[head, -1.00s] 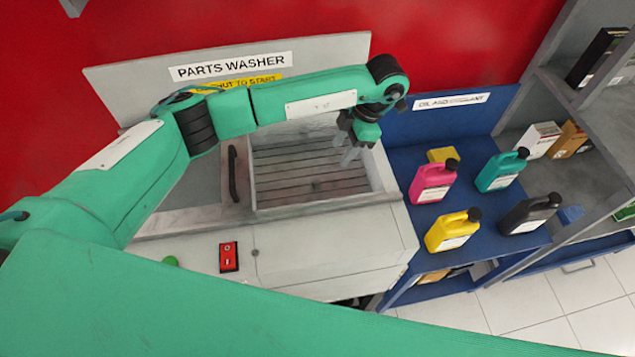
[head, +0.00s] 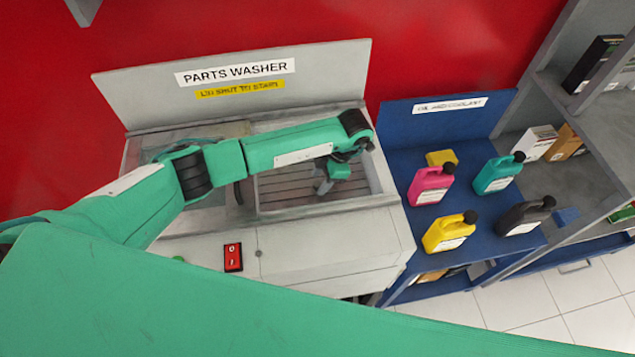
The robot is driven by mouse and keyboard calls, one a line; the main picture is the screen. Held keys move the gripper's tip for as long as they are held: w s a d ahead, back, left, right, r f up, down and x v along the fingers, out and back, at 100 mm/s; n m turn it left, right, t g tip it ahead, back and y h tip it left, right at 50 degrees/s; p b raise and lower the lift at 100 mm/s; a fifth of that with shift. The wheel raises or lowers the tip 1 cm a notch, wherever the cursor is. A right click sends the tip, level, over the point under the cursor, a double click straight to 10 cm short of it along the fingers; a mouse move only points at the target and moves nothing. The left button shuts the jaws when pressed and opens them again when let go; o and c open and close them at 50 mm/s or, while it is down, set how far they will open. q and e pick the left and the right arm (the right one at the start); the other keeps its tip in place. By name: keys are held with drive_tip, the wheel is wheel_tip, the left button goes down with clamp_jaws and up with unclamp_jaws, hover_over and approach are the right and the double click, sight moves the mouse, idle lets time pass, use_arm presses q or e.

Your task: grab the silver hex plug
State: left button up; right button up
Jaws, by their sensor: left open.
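I cannot make out a silver hex plug in the head view; the basin is partly hidden by my left arm. My left gripper (head: 322,188) hangs inside the open basin (head: 290,200) of the parts washer (head: 300,255), near its right part. Its fingers are apart, small in the picture, and I see nothing between them. The slatted basin floor shows below and to the left of it. My right gripper is not in view.
A red switch panel (head: 233,257) is on the washer's front. To the right, a blue bench holds a pink bottle (head: 430,186), a yellow bottle (head: 448,233), a teal bottle (head: 497,174) and a black bottle (head: 525,217). A grey shelf (head: 575,185) stands further right.

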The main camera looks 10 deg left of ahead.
use_arm(q)
drive_tip(key=shift+s+a+f, duration=0.1)
drive_tip(key=shift+a+f, duration=0.1)
drive_tip(key=shift+f, duration=0.4)
clamp_jaws()
drive_tip(key=shift+r, duration=0.1)
